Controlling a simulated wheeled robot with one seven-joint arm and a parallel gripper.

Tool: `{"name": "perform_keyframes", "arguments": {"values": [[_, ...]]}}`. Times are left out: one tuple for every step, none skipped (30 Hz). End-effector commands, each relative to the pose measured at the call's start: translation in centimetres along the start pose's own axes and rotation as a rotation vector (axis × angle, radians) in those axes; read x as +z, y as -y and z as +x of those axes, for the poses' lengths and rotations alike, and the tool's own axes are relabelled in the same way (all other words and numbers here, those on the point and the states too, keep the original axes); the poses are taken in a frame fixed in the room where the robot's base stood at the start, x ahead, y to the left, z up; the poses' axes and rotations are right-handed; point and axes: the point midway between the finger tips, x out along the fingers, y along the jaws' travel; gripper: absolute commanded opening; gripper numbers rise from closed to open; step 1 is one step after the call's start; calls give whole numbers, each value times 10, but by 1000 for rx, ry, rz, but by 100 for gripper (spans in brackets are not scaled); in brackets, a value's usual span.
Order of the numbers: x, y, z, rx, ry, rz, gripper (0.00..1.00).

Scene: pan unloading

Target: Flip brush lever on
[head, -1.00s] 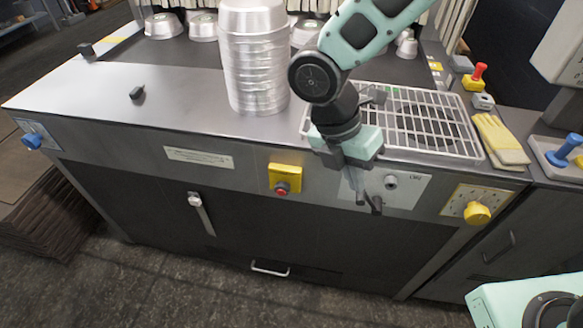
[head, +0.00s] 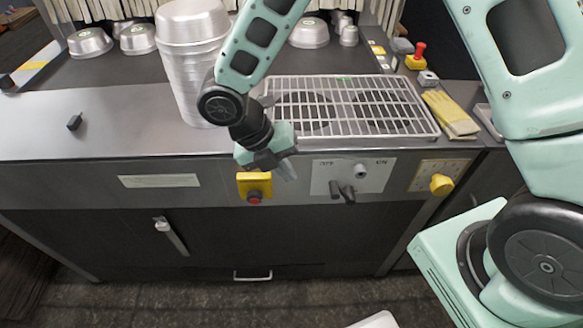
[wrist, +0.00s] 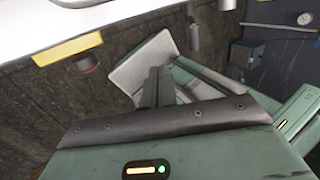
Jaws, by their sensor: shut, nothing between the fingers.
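The OFF/ON plate (head: 318,178) is on the machine's front panel. A dark lever (head: 348,193) hangs from it, its end down and left of the round grey knob (head: 361,171). A second dark piece beside it may be its shadow or part of it. My gripper (head: 287,170) is left of the plate and apart from the lever, beside the yellow box. In the wrist view my gripper's fingers (wrist: 157,88) are together and empty. A grey rod (wrist: 194,36), probably the lever, shows beyond them there.
A yellow box with a red button (head: 255,198) is just left of my gripper; it also shows in the wrist view (wrist: 88,62). A yellow knob (head: 441,185) is to the right. Above are stacked pans (head: 195,80), a wire rack (head: 345,105) and yellow gloves (head: 450,113).

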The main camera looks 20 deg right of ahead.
Motion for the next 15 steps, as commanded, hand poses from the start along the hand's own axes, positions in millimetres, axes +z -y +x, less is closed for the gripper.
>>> {"name": "perform_keyframes", "arguments": {"values": [[0,1,11,-5,-3,0,0],[-1,1,17,-5,-4,0,0],[-1,1,25,-5,-4,-2,0],[-1,1,32,-5,-4,-1,0],[-1,1,38,-5,-3,0,0],[-1,1,46,-5,-4,-1,0],[-1,1,53,-5,-4,-2,0],[-1,1,59,-4,-3,-1,0],[-1,1,67,-5,-4,-1,0],[-1,1,72,-4,-3,-2,0],[-1,1,77,-4,-3,-1,0],[0,11,75,-2,-1,2,0],[0,16,76,-2,0,3,0],[0,20,77,-3,0,3,0],[0,24,78,-2,-1,2,0]]}}
